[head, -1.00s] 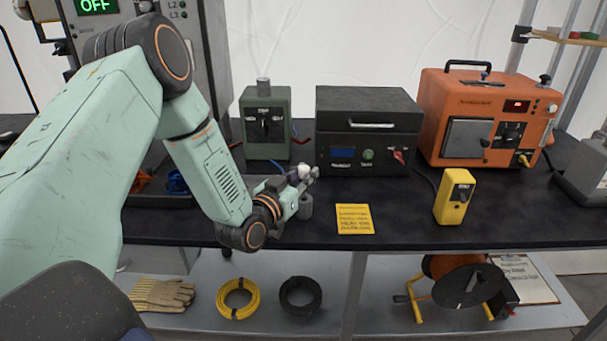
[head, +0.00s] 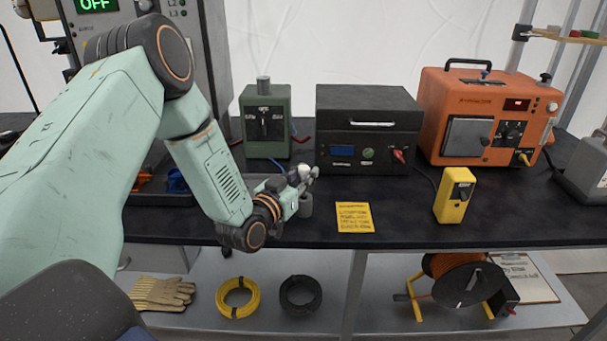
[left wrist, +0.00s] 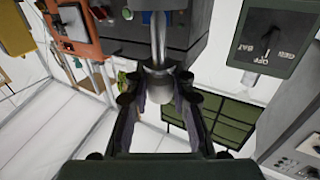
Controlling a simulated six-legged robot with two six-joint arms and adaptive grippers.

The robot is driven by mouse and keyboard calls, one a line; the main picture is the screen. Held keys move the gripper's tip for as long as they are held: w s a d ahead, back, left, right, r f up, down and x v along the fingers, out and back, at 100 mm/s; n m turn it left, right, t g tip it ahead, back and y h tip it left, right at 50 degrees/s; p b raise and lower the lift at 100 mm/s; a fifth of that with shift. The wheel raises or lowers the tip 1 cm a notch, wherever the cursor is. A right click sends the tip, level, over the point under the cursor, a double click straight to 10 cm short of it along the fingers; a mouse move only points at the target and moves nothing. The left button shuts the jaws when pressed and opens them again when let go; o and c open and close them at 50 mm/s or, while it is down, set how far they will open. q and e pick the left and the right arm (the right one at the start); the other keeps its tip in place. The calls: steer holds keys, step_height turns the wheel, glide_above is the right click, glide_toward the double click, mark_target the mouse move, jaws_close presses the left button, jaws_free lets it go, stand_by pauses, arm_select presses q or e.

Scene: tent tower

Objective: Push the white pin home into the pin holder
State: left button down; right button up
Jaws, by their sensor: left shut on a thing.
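My left gripper (head: 302,180) is shut on the white pin (head: 305,171), low over the black bench top. In the left wrist view the pin (left wrist: 159,84) shows as a pale, rounded piece with a collar and a thin shaft, between the two dark fingers of my left gripper (left wrist: 158,98). A short grey cylinder, which looks like the pin holder (head: 306,206), stands on the bench just below the fingertips. The gripper partly hides it, and I cannot tell how the pin sits relative to it. My right gripper is not in view.
A yellow note (head: 354,217) lies right of the grey cylinder. Behind stand a green switch box (head: 264,125) and a black box (head: 367,130). An orange unit (head: 486,118) and a yellow handset (head: 454,196) are farther right. The bench front between note and handset is clear.

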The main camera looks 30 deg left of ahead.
arm_select(q)
steer(key=shift+f+b, duration=0.55)
steer(key=shift+f, duration=0.2)
steer(key=c, duration=1.1)
jaws_free()
steer(key=s, duration=1)
steer(key=shift+s+d, duration=0.15)
steer(key=shift+s, duration=0.2)
steer(key=shift+s+d, duration=0.1)
steer(key=shift+s, duration=0.55)
